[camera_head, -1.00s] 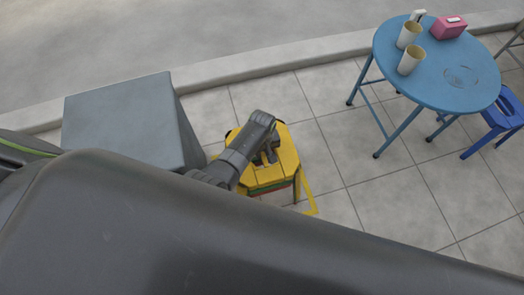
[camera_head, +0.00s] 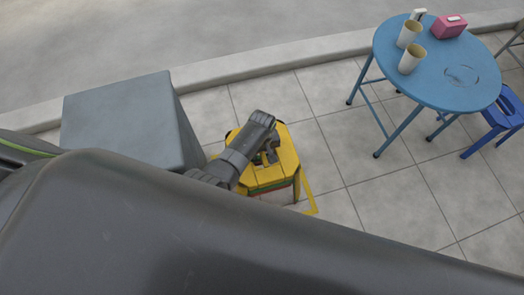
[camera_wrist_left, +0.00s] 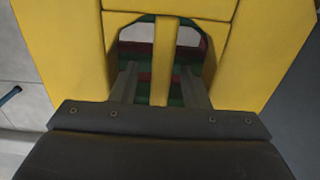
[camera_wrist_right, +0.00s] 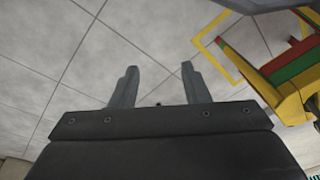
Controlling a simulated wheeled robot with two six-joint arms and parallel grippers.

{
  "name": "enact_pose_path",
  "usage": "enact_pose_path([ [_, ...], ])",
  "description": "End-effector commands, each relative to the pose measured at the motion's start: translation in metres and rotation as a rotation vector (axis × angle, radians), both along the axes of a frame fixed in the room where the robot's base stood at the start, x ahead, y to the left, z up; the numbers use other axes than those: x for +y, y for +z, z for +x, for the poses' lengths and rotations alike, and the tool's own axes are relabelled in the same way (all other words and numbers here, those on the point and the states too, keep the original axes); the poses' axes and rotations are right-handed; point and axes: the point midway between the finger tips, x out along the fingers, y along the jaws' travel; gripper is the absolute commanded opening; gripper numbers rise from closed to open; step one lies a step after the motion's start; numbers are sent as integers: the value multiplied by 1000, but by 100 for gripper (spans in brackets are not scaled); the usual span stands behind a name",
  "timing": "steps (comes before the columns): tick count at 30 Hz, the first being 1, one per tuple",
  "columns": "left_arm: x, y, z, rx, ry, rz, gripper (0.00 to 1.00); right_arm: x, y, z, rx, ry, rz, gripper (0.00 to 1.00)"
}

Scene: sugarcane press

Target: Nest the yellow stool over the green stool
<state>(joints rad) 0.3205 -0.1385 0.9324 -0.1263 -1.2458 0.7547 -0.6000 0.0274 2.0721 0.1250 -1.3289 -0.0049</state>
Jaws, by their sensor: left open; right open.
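The yellow stool (camera_head: 286,160) stands upright in the head view, with a green and red edge showing just under its seat. In the left wrist view its seat (camera_wrist_left: 76,40) has two openings with a bar between them. My left gripper (camera_head: 268,157) is at this seat, its fingers open on either side of the bar and apart from it. The green stool (camera_wrist_left: 146,88) shows with red bands through the openings, beneath the yellow seat. Its green part (camera_wrist_right: 300,66) also shows beside yellow in the right wrist view. My right gripper (camera_wrist_right: 158,85) is open and empty above the floor.
A yellow outline (camera_head: 311,198) marks the tiled floor around the stools. A grey box (camera_head: 120,120) stands at left. A blue round table (camera_head: 440,75) with cups and a pink box is at upper right, a blue stool (camera_head: 503,115) beside it. Tiles between are clear.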

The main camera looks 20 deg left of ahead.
Motion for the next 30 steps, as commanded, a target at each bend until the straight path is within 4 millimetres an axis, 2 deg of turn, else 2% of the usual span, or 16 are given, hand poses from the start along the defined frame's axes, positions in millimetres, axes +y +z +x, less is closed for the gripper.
enact_pose_path([
  [5,0,-1,-2,4,0,0,42,0,1,0,-3,0,2,42],
  [9,0,-1,-1,3,0,1,42,2,14,4,-33,1,12,42],
  [11,0,12,-1,1,0,-1,42,1,13,1,-9,0,5,42],
  [15,0,38,-1,0,1,-1,42,-3,0,-7,51,0,-16,42],
  [21,0,64,-1,-1,1,-1,42,-8,-23,-12,85,2,-40,42],
  [30,0,93,0,0,0,0,42,-16,-60,-18,84,10,-64,42],
])
